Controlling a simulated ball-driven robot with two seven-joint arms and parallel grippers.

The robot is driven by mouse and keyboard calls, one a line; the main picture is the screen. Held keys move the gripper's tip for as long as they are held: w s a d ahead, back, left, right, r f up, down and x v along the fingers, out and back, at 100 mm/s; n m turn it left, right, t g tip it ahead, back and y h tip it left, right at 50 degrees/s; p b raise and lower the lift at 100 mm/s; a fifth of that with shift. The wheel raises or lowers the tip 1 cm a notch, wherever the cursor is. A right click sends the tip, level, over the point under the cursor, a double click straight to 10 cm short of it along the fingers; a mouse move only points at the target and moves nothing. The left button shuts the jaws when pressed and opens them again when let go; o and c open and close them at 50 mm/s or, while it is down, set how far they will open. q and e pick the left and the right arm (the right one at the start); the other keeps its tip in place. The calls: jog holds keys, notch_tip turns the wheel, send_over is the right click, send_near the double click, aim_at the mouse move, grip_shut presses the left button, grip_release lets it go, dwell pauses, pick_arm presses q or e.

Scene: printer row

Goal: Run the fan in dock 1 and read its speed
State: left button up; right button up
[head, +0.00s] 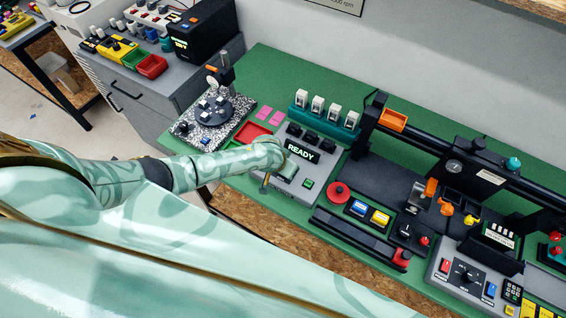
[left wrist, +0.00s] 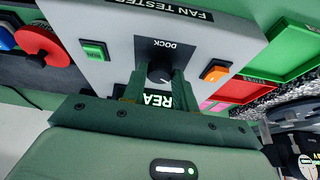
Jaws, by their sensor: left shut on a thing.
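The grey fan tester (head: 322,170) stands on the green bench in the head view, its display (head: 302,151) reading READY. My left gripper (head: 287,173) is over its front panel. In the left wrist view my left gripper (left wrist: 160,82) is shut on the dark DOCK knob (left wrist: 159,70); the knob's setting cannot be read. A green RUN button (left wrist: 95,50) and an orange button (left wrist: 215,70) flank the knob. The green button also shows in the head view (head: 308,183). Several black blocks (head: 310,138) sit along the tester's back; I cannot tell which is dock 1. My right gripper is not in view.
A teal rack (head: 322,119) with several white pieces stands behind the tester. A red tray (head: 252,132) and a round dark fixture (head: 214,112) are to its left. A red reel (head: 339,194) and black machinery (head: 405,187) crowd its right.

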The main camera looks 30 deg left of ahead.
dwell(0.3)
pick_arm(q)
jog(key=o, duration=1)
jog(key=p+v, duration=0.6)
jog(key=v, duration=1)
jog(key=shift+s+r, duration=0.1)
